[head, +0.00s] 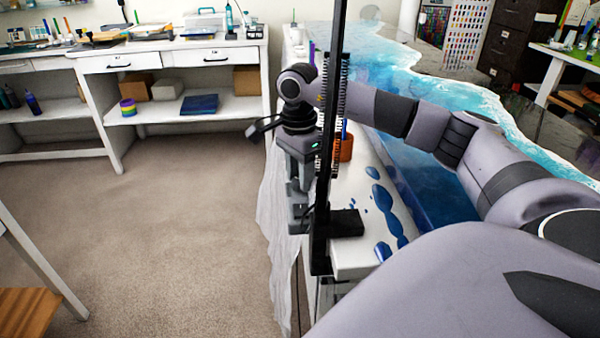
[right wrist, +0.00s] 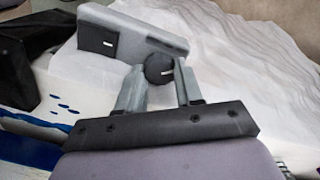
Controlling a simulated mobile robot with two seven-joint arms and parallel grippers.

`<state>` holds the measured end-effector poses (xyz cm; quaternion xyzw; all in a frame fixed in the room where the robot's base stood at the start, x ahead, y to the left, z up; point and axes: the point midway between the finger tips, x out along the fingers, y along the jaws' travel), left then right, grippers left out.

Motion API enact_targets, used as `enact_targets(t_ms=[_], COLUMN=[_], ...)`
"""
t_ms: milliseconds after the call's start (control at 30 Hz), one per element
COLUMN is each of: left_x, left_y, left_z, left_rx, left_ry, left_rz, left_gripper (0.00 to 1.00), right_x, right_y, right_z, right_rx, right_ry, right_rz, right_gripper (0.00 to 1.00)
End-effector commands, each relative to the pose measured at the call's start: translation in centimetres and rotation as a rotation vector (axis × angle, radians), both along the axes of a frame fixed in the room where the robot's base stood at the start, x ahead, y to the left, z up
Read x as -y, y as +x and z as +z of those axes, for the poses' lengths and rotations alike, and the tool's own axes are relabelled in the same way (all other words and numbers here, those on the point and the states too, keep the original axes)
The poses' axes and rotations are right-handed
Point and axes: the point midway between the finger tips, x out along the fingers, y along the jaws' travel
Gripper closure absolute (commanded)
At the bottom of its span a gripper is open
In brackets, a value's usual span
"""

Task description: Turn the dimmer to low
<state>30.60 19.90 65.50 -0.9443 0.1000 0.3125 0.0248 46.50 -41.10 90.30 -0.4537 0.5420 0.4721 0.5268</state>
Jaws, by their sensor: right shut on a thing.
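In the right wrist view, a round black knob (right wrist: 158,69) with a short white mark sits on a grey panel (right wrist: 155,33). I take this knob to be the dimmer. A square black part (right wrist: 98,38) with its own white mark is at the panel's left end. My right gripper (right wrist: 160,82) is shut on the knob, one finger on each side. In the head view my right gripper (head: 298,185) points down beside the black upright post, and the knob cannot be made out there. My left gripper is not in view.
A black post (head: 325,150) with a black block (head: 346,223) stands close by my right gripper. White sheeting (head: 277,230) hangs at the table's edge. Blue resin spots (head: 380,195) and an orange-brown cup (head: 344,148) are on the table. The floor at left is open.

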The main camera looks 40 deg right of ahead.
Motion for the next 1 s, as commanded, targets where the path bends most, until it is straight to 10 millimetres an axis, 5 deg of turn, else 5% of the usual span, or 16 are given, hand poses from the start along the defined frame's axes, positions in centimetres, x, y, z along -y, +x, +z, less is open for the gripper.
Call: enact_targets(t_ms=[233,267,300,333,667,1000], left_x=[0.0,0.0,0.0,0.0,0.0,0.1], left_y=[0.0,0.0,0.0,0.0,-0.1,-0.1], left_z=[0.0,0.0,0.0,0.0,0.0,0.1], left_rx=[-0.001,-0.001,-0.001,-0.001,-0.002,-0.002], left_ry=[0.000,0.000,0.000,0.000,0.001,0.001], left_rz=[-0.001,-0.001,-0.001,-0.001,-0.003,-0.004], left_gripper=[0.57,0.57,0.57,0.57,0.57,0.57], right_x=[0.0,0.0,0.0,0.0,0.0,0.0], right_y=[0.1,0.1,0.1,0.1,0.1,0.3], right_z=[0.2,0.2,0.1,0.1,0.4,5.6], right_rx=[0.004,0.004,0.004,0.004,0.003,0.005], right_ry=[0.000,0.000,0.000,0.000,0.000,0.001], right_rz=[0.002,0.002,0.002,0.002,0.000,0.001], right_gripper=[0.95,0.55,0.42,0.39,0.39,0.39])
